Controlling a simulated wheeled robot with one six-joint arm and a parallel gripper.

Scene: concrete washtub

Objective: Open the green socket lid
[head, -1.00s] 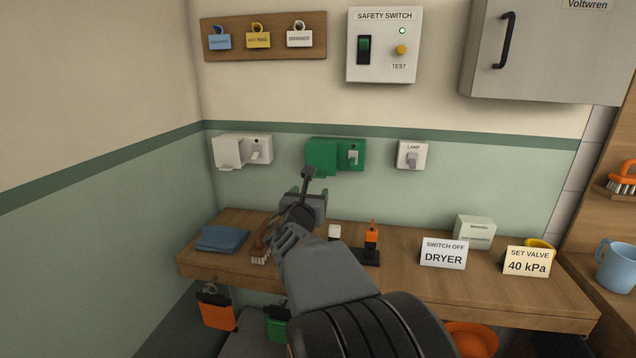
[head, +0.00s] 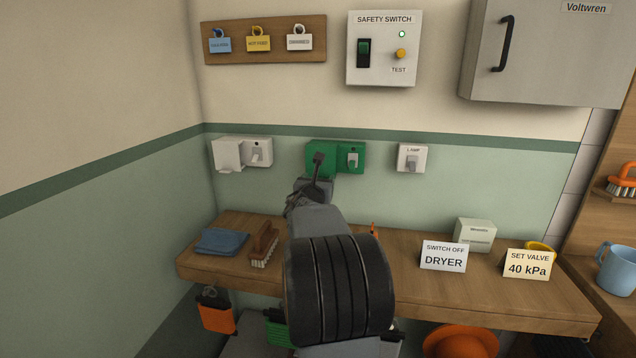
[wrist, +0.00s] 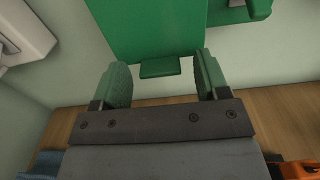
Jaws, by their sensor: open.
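The green socket (head: 343,146) is on the wall, with a grey switch (head: 353,160) on its right part. Its green lid (wrist: 157,30) is a flat panel over the left part, looking closed, with a small tab (wrist: 160,68) at its lower edge. My gripper (wrist: 162,72) is open and empty, its fingers left and right of the tab and slightly below the panel. I cannot tell whether they touch it. In the head view my gripper (head: 318,163) hides part of the lid.
A white socket (head: 242,153) is to the left and a lamp switch (head: 412,157) to the right. The wooden shelf (head: 400,290) below holds a blue cloth (head: 221,241), a brush (head: 264,243) and signs (head: 444,256). The wall between the sockets is clear.

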